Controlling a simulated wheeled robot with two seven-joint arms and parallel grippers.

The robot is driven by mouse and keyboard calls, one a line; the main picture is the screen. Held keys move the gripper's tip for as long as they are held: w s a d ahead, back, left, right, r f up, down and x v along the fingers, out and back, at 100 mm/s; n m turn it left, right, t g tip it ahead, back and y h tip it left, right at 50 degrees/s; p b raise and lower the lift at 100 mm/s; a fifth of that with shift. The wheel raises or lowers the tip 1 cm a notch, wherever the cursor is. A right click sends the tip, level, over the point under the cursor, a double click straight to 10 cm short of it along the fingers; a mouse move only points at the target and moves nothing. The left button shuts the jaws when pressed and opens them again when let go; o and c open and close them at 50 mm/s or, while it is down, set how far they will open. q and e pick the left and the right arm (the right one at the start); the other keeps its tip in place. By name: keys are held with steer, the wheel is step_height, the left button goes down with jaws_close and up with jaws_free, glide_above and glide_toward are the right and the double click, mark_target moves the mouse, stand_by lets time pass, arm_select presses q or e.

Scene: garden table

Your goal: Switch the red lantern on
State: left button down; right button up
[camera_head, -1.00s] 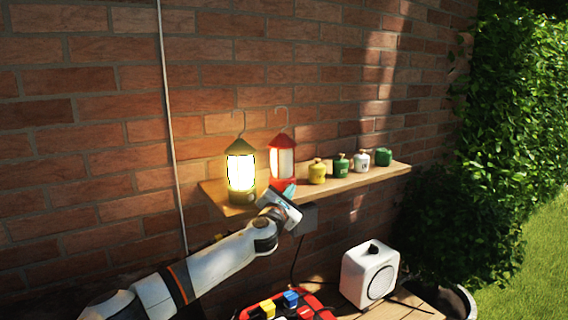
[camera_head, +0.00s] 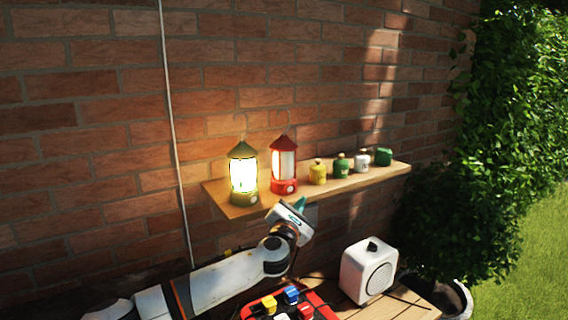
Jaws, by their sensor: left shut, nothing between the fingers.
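The red lantern (camera_head: 284,167) stands upright on the wooden wall shelf (camera_head: 240,211), right of the olive lantern (camera_head: 243,175). Its panes look pale, with no strong glow like the olive one's; I cannot tell if it is lit. A small round pale knob (camera_head: 290,188) shows on the front of its red base. My left gripper (camera_head: 300,204) is shut and empty, just below and in front of the shelf's front edge, under the red lantern and apart from it. My right gripper is not in view.
The olive lantern glows brightly close beside the red one. Several small canisters (camera_head: 340,166) stand to the right on the shelf. Below are a white box-shaped device (camera_head: 368,270) and a red tray (camera_head: 327,312) with coloured blocks. A brick wall stands behind.

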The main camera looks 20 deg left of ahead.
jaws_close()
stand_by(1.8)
